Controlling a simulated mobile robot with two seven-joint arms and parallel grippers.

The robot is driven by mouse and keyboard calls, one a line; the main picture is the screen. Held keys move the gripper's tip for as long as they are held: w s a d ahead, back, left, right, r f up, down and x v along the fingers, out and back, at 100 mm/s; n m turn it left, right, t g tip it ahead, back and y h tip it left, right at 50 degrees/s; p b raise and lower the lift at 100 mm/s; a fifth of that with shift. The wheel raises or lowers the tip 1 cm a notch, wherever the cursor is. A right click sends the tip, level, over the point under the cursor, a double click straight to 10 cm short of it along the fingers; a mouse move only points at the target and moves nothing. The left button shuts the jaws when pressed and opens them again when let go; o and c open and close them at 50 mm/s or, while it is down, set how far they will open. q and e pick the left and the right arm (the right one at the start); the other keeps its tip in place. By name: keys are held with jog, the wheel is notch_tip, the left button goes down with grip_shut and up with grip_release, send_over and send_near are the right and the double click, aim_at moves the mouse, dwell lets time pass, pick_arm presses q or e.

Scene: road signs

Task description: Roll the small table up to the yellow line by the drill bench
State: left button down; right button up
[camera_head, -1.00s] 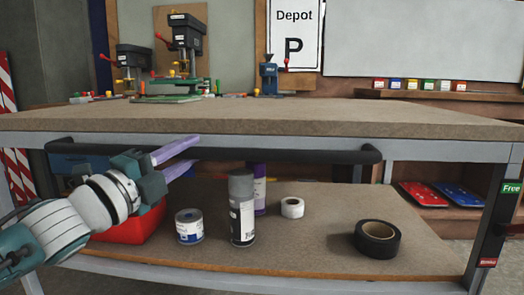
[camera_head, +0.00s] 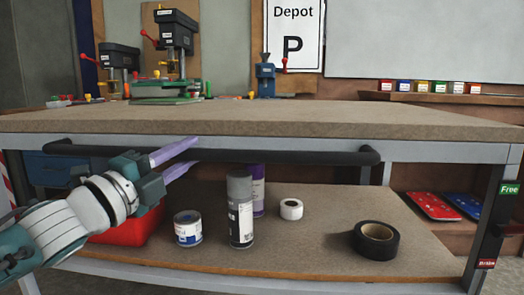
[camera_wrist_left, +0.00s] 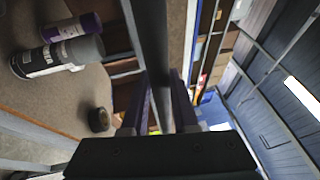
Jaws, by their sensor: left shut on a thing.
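The small table (camera_head: 300,121) fills the front of the head view, with a brown top, grey frame and lower shelf. A black handle bar (camera_head: 290,157) runs along its near side. My left gripper (camera_head: 194,154) is shut on this bar near its left part, one purple finger above and one below. In the left wrist view the bar (camera_wrist_left: 151,45) runs between the fingers. Behind the table stands the drill bench, with green and black drill presses (camera_head: 175,55); the table top hides much of the bench. The yellow line is not visible. My right gripper is out of view.
The lower shelf carries a paint can (camera_head: 188,229), spray cans (camera_head: 240,212), white tape (camera_head: 291,209), black tape (camera_head: 377,240) and a red box (camera_head: 115,232). The right leg has a green "Free" tag (camera_head: 509,189) and a red "Brake" tag (camera_head: 486,263).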

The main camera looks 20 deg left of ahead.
pick_arm(q)
jog(key=shift+w+f, duration=0.1)
jog(key=shift+w, duration=0.05)
jog(key=shift+a+f, duration=0.1)
jog(key=shift+f, duration=0.05)
jog(key=c, duration=1)
grip_release()
jog(key=shift+c, duration=0.2)
jog(key=o, duration=0.4)
jog(key=shift+w, duration=0.15)
jog(key=shift+c, duration=0.2)
jog(key=shift+r, duration=0.2)
jog(key=shift+s, duration=0.45)
jog(key=p+v, duration=0.1)
jog(key=v, duration=0.8)
